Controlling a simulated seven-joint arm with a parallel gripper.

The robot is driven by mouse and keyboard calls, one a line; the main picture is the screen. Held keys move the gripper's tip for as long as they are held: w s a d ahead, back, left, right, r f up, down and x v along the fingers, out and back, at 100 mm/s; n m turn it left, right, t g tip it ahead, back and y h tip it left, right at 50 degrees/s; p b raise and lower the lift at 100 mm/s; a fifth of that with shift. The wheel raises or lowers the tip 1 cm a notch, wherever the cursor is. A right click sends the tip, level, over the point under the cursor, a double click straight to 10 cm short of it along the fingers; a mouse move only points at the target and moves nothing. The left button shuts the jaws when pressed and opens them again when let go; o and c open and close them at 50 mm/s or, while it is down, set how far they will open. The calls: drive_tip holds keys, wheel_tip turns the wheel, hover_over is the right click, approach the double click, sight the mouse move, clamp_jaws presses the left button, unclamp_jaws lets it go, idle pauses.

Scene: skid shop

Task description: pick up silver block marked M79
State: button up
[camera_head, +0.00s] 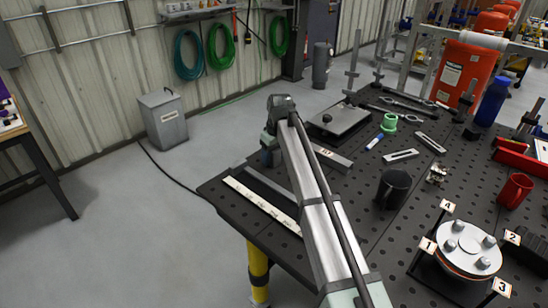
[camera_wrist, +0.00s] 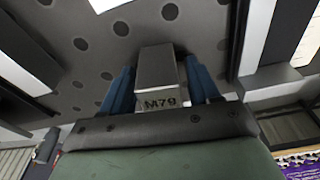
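The silver block marked M79 (camera_wrist: 156,68) shows in the wrist view, its label facing the camera. My gripper (camera_wrist: 160,62) has its two blue fingers on either side of the block, very close to its sides. I cannot tell whether the fingers press on it or stand slightly apart. In the head view my gripper (camera_head: 268,156) is low at the far left part of the black perforated table (camera_head: 285,248), mostly hidden by my own arm. The block cannot be made out there.
A labelled grey bar (camera_head: 334,160) lies right of my gripper, and a long pale strip (camera_head: 262,204) lies along the left edge.

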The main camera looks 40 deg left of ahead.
drive_tip(key=c, duration=1)
drive_tip(key=shift+r, duration=0.1)
